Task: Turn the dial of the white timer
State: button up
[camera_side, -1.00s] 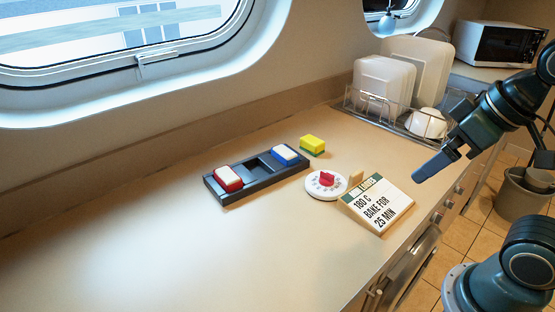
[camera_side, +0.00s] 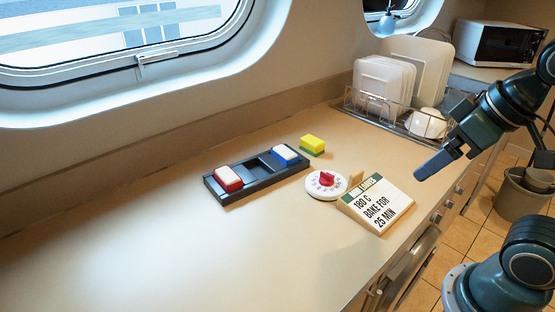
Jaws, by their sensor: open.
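The white timer (camera_side: 313,190) is a round disc lying on the counter, with dark marks on its face. Its red dial (camera_side: 327,179) stands up in the middle. A card (camera_side: 376,203) reading "180 C, bake for 25 min" leans on a small wooden stand just right of the timer. My gripper (camera_side: 436,165) is open and empty, in the air to the right of the timer and card, apart from both. One bluish finger shows clearly, pointing down and left; the other is partly hidden.
A dark tray (camera_side: 240,190) left of the timer holds a red-and-white block (camera_side: 228,179) and a blue-and-white block (camera_side: 284,155). A yellow-and-green sponge (camera_side: 312,145) lies behind the timer. A dish rack (camera_side: 395,122) with white dishes stands at the back. The counter's front left is clear.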

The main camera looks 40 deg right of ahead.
jog(key=shift+w+r, duration=0.1)
jog(key=shift+w, duration=0.15)
jog(key=c, duration=0.7)
jog(key=shift+w+d+r+m, duration=0.1)
jog(key=shift+w+m, duration=0.2)
jog(key=shift+m, duration=0.1)
jog(key=c, duration=0.4)
jog(key=shift+w+d+r+m+g, duration=0.15)
jog(key=shift+w+m, duration=0.15)
jog(key=shift+w, duration=0.2)
jog(key=shift+w+a+r+m+g, duration=0.15)
jog(key=shift+w+m, duration=0.15)
jog(key=shift+w, duration=0.15)
jog(key=c, duration=0.7)
jog(key=w+m, duration=0.1)
jog(key=w, duration=0.1)
jog(key=w+m+g+h, duration=0.1)
jog(key=w, duration=0.1)
jog(key=shift+w+d+r+m, duration=0.1)
jog(key=shift+w+r+m, duration=0.1)
jog(key=shift+m, duration=0.1)
jog(key=w+a+f+m+g+h, duration=0.1)
jog(key=w+a+f+m, duration=0.3)
jog(key=w+m, duration=0.2)
jog(key=w+a+f+m+g+h, duration=0.2)
jog(key=w+a+f+m, duration=0.2)
jog(key=w, duration=0.7)
jog(key=shift+a+f+m+g, duration=0.35)
jog(key=shift+f+m, duration=0.35)
jog(key=shift+m, duration=0.5)
